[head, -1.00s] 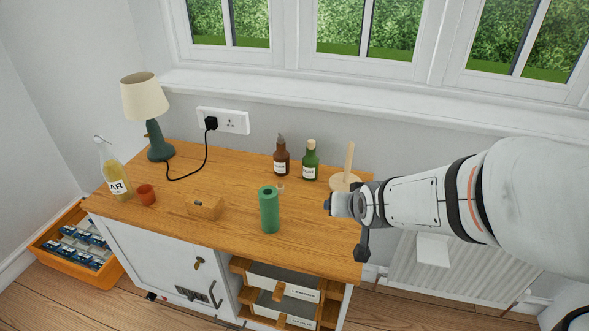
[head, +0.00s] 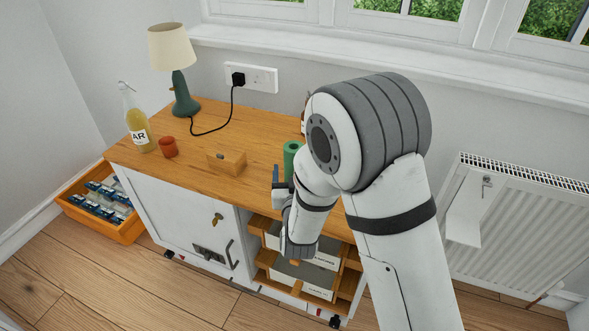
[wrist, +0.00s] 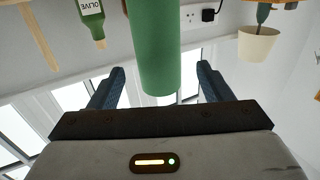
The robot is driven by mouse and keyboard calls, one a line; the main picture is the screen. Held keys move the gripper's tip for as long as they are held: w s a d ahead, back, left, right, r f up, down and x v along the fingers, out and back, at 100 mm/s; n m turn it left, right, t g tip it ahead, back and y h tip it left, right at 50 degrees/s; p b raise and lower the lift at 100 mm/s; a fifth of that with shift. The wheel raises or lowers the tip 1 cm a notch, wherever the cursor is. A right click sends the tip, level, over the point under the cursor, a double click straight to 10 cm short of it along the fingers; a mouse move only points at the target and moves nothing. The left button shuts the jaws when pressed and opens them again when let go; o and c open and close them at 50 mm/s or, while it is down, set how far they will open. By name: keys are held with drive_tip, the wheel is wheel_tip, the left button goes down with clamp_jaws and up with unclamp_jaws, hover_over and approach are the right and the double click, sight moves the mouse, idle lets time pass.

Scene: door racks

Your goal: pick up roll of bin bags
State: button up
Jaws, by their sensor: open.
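The green roll of bin bags (head: 291,150) stands upright on the wooden worktop. My arm hides its lower part in the head view. My gripper (head: 277,174) is beside the roll, at the worktop's front edge. In the wrist view, which is upside down, the roll (wrist: 157,45) appears between the two blue fingers of my gripper (wrist: 160,70). The fingers are open, with a gap showing on each side of the roll. I cannot tell how deep the roll sits between them.
A small wooden box (head: 227,161), a red cup (head: 168,147), a bottle (head: 138,130) and a lamp (head: 173,60) stand on the worktop's left. A green olive bottle (wrist: 92,18) shows behind the roll. Shelves with drawers (head: 310,280) lie below my gripper.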

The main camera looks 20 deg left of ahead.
drive_tip(key=x, duration=0.5)
drive_tip(key=shift+w+r, duration=0.15)
drive_tip(key=shift+w, duration=0.2)
drive_tip(key=c, duration=1.2)
drive_tip(key=shift+o, duration=0.2)
